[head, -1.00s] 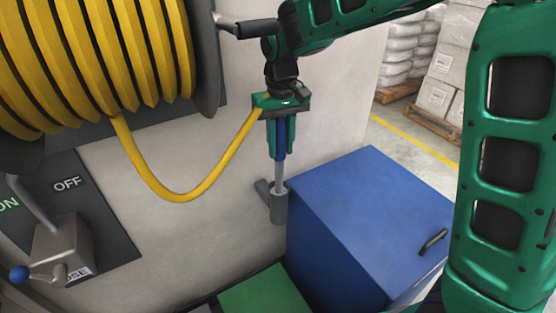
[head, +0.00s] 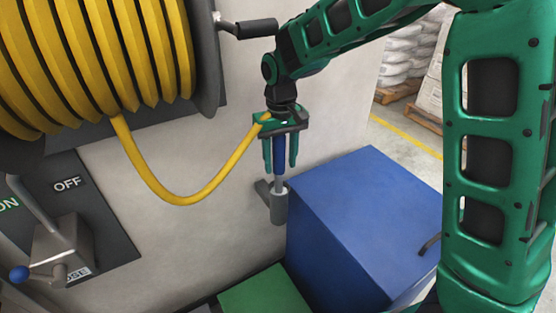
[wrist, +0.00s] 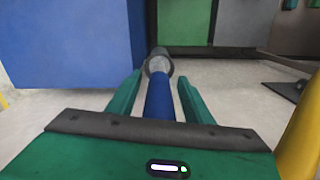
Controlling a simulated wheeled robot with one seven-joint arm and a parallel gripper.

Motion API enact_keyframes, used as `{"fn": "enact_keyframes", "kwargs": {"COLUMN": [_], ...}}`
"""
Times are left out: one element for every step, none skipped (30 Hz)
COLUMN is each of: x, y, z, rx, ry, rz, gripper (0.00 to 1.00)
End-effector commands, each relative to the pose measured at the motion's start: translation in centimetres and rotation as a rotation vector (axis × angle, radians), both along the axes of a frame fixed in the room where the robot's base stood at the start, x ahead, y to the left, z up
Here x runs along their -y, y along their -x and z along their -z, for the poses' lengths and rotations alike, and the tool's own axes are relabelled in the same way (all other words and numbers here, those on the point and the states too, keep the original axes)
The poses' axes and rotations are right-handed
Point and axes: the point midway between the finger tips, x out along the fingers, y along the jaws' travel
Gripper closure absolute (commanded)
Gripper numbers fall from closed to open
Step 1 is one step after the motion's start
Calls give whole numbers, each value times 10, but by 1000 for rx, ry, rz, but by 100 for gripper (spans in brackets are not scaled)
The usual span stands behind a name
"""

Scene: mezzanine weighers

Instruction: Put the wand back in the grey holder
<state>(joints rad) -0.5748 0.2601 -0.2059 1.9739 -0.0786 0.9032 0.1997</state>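The wand has a blue handle (head: 279,153) and a pale metal tube (head: 279,182). It stands roughly upright, its tube's lower end inside the grey holder (head: 278,208), a short cylinder on the pale wall. My gripper (head: 280,165) is above the holder, pointing down, with its green fingers spread on both sides of the handle. In the wrist view, gaps show between the fingers and the blue handle (wrist: 159,100). The holder's dark rim (wrist: 159,54) surrounds the tube there. The tube's end is hidden inside the holder.
A yellow hose (head: 180,197) loops from the reel (head: 100,60) to near my gripper. A crank handle (head: 255,28) sticks out beside my arm. A blue cabinet (head: 355,220) stands close right of the holder. A lever box (head: 60,248) is at lower left.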

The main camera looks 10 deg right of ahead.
Motion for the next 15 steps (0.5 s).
{"fn": "enact_keyframes", "kwargs": {"x": [0,0,0,0,0,0,0,0,0,-1,-1,-1,-1,-1,-1], "y": [0,0,0,0,0,0,0,0,0,0,-1,-1,-1,-1,-1], "z": [0,0,0,0,0,-1,-2,-4,-7,-10,-13,-20,-25,-30,-38], "rx": [0,0,0,0,0,0,1,1,1,1,2,4,4,3,3], "ry": [0,0,0,0,0,0,0,0,0,0,-1,-2,-2,-3,-3], "rz": [0,0,0,0,0,-1,-1,-1,-1,-1,-1,-1,-1,-1,-1], "gripper": [54,54,54,54,54,54,54,54,54,54,54,54,54,54,54]}}
